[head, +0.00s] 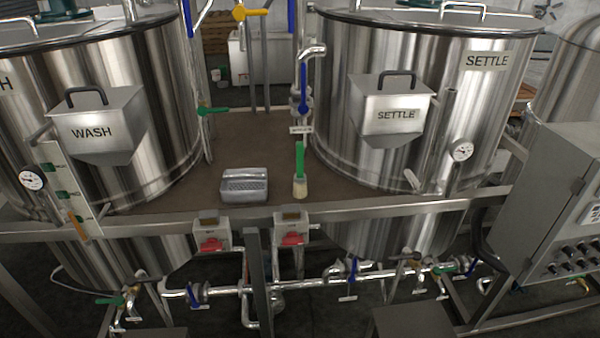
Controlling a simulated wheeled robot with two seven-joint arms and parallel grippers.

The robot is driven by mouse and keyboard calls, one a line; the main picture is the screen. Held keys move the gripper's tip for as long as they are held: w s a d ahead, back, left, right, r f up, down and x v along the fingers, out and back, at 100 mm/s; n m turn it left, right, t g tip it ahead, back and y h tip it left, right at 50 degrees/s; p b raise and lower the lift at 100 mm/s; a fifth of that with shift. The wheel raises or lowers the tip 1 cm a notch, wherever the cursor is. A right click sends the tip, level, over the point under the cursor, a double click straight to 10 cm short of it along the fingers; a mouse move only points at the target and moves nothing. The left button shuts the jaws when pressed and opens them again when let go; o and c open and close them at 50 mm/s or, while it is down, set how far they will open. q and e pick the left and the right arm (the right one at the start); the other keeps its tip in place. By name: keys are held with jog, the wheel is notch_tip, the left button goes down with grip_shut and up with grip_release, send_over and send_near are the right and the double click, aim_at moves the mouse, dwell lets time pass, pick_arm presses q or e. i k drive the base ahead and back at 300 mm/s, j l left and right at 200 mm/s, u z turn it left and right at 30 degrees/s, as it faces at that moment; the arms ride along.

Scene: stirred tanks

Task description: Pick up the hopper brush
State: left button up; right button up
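A brush with a green handle and pale bristles (300,168), which looks like the hopper brush, is on the brown platform between the two tanks. Its bristles point toward the platform's front edge and its handle points to the back. A small label sits just behind the handle. Neither of my grippers shows in the head view.
A grey metal box (244,186) sits left of the brush. The WASH tank (165,90) and SETTLE tank (330,90) flank the platform, with hoppers (100,125) and (392,115) on their fronts. A steel rail (375,204) runs in front; pipes and valves lie below.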

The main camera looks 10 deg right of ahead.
aim_at(300, 190)
jog(key=u, duration=0.65)
jog(key=l+u, duration=0.2)
jog(key=u, duration=0.2)
jog(key=k+l+u, duration=0.15)
jog(key=u, duration=0.2)
jog(key=l+u, duration=0.15)
jog(key=u, duration=0.25)
jog(key=k+u, duration=0.2)
jog(key=u, duration=0.15)
jog(key=k+l+u, duration=0.25)
jog(key=k, duration=0.15)
jog(key=k+l+u, duration=0.2)
jog(key=k, duration=0.2)
jog(key=k+u, duration=0.25)
jog(key=k, duration=0.15)
jog(key=k+l, duration=0.1)
jog(key=k, duration=0.4)
